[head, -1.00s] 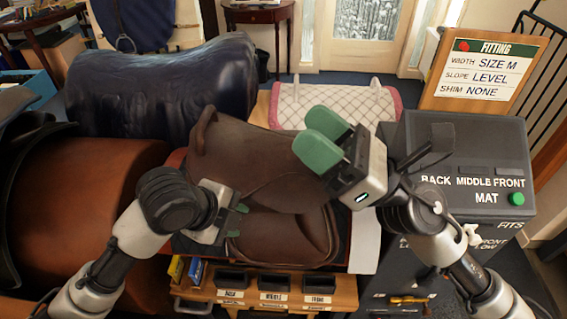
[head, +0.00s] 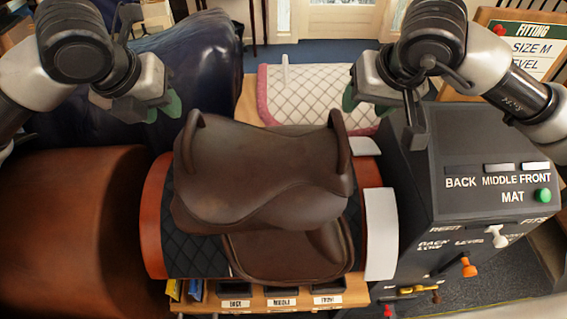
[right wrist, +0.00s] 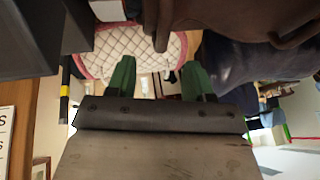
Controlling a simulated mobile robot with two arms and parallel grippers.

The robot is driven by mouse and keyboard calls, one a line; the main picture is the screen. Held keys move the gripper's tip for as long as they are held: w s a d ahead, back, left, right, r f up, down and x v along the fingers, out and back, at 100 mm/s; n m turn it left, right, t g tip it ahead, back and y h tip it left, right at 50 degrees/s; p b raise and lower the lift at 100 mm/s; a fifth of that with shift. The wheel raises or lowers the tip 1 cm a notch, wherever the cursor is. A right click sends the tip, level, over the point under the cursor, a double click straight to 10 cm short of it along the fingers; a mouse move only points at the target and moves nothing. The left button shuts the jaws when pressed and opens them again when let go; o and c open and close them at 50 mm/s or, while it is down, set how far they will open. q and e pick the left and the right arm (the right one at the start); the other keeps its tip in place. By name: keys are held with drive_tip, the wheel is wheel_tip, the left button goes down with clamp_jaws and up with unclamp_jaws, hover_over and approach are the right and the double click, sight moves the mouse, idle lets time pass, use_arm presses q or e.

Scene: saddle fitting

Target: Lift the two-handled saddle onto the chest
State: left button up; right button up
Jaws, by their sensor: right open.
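The brown two-handled saddle (head: 262,180) sits upright on a dark quilted pad (head: 195,245) over an orange-brown rounded form (head: 152,215). Its left handle (head: 192,140) and right handle (head: 340,145) stand up free. My left gripper (head: 160,110) is beyond and left of the left handle, fingers apart and empty. My right gripper (head: 366,105) is beyond and right of the right handle, open and empty. In the right wrist view the right gripper (right wrist: 158,75) shows its green fingers wide apart, with part of the saddle (right wrist: 225,18) past them. I cannot tell which body is the chest.
A dark grey control box (head: 465,155) with a green button and levers stands at the right. A white checked pad (head: 315,95) with pink edging lies behind. A navy-covered form (head: 205,65) is behind left. A large brown cylinder (head: 70,225) is at left.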

sight(187, 129)
use_arm(q)
drive_tip(key=x, duration=1.1)
drive_tip(key=shift+w+a, duration=0.15)
use_arm(e)
drive_tip(key=x, duration=1.1)
drive_tip(key=shift+w+a, duration=0.15)
drive_tip(key=shift+a, duration=0.1)
use_arm(q)
drive_tip(key=shift+c, duration=0.2)
use_arm(e)
drive_tip(key=shift+c, duration=0.2)
use_arm(q)
clamp_jaws()
use_arm(e)
drive_tip(key=c, duration=0.7)
clamp_jaws()
use_arm(q)
drive_tip(key=shift+r, duration=0.1)
use_arm(e)
drive_tip(key=shift+r, duration=0.2)
